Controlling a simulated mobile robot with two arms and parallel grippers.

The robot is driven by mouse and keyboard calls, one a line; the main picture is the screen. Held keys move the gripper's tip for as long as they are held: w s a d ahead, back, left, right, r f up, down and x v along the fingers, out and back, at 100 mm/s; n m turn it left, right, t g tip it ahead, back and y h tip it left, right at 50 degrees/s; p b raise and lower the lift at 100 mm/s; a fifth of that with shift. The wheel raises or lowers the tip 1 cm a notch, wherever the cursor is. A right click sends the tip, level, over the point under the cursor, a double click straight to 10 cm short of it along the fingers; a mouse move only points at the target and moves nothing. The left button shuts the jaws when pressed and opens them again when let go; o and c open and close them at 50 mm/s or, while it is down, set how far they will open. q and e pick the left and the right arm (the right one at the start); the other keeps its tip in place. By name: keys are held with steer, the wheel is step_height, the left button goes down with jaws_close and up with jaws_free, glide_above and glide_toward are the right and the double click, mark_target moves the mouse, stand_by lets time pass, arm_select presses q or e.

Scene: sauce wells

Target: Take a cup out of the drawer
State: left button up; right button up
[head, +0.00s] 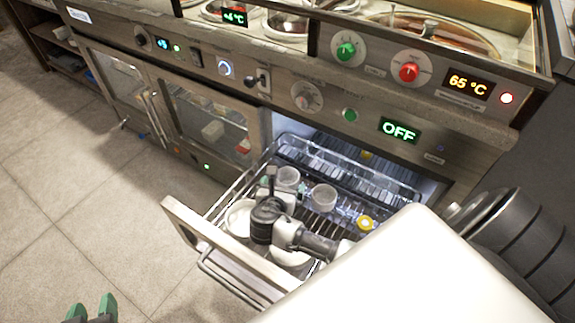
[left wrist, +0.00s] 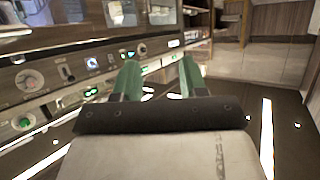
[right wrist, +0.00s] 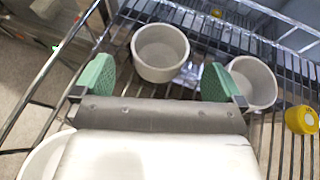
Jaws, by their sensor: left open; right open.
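The drawer (head: 232,246) is pulled out, with a wire rack inside. One light grey cup (head: 288,177) stands in it near the far left; it shows between and beyond my right fingers in the right wrist view (right wrist: 160,52). A second cup (head: 324,198) stands to its right, partly behind the right fingertip in the right wrist view (right wrist: 255,82). My right gripper (right wrist: 156,80) is open and empty, over the drawer just short of the first cup. My left gripper (head: 91,309) is open and empty, over the floor away from the drawer.
A white round dish (head: 238,219) is in the drawer's front left, partly hidden by my right arm. A yellow-topped item (head: 365,223) lies at the right. The drawer's metal walls surround the rack. The counter front with knobs (head: 409,72) overhangs the back. The floor at left is clear.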

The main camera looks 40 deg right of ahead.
mark_target(290, 172)
steer(key=b+x, duration=0.2)
steer(key=x, duration=0.3)
steer(key=shift+w+d, duration=0.15)
steer(key=shift+d, duration=0.05)
arm_select(q)
step_height(290, 172, up, 7)
steer(key=w+d+t+h, duration=0.1)
steer(key=w+t+h, duration=0.1)
steer(key=t, duration=0.4)
steer(key=shift+d, duration=0.4)
steer(key=shift+f, duration=0.1)
arm_select(e)
steer(key=shift+c, duration=0.3)
steer(key=c, duration=1)
